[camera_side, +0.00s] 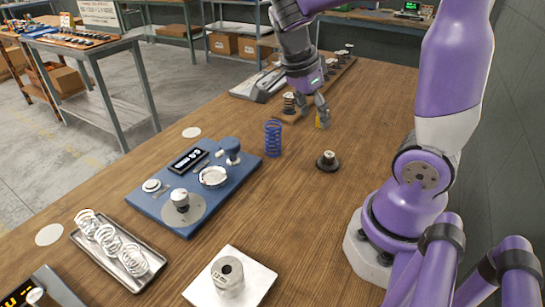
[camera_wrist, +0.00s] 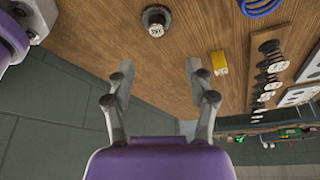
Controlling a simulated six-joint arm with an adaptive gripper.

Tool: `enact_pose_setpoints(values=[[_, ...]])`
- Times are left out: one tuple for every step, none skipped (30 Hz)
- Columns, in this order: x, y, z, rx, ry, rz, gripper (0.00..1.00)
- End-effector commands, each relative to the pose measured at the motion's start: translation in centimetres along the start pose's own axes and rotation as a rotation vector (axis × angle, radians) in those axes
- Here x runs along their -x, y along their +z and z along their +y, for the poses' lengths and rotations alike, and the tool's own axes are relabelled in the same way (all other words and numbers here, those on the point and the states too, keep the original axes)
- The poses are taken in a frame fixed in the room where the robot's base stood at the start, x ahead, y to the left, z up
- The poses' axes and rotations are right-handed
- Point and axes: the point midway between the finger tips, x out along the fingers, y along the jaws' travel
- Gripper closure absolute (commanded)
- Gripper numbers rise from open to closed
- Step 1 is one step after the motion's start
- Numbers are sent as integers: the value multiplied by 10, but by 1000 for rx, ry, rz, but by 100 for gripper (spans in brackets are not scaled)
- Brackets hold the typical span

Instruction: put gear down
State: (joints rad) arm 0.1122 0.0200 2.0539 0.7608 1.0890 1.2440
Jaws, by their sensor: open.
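A dark gear (camera_side: 327,161) with a raised hub sits flat and alone on the wooden table, and shows at the top of the wrist view (camera_wrist: 157,19) with a pale label on its hub. My gripper (camera_side: 317,119) points down beyond the gear in the side view, apart from it. In the wrist view my gripper (camera_wrist: 160,72) has its two fingers spread, with only bare table between them.
A small yellow block (camera_wrist: 219,63) lies beside the right finger. A blue spring (camera_side: 273,138) stands left of the gear. A row of dark parts (camera_wrist: 270,67) is at the back. A blue panel (camera_side: 175,222) with instruments and a tray of springs (camera_side: 140,268) lie farther left.

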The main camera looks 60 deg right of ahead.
Motion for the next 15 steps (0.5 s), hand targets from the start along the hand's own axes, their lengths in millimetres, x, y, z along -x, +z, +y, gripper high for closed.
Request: enact_pose_setpoints(values=[[9, 4, 2, 149, -60, -31, 37], [14, 8, 4, 268, -103, -49, 37], [21, 15, 7, 448, -174, -69, 37], [27, 21, 10, 592, -232, -80, 37], [32, 28, 14, 738, -293, -85, 37], [39, 36, 19, 926, -376, -82, 37], [44, 43, 24, 1061, -438, -74, 37], [49, 50, 28, 1189, -499, -61, 37], [55, 58, 35, 1345, -576, -38, 37], [58, 63, 40, 1449, -630, -18, 37], [62, 69, 44, 1541, -678, 3, 37], [65, 74, 50, 1644, -732, 32, 37], [67, 78, 53, 1706, -767, 51, 37], [69, 81, 56, 1757, -794, 68, 37], [70, 84, 59, 1807, -822, 85, 37]])
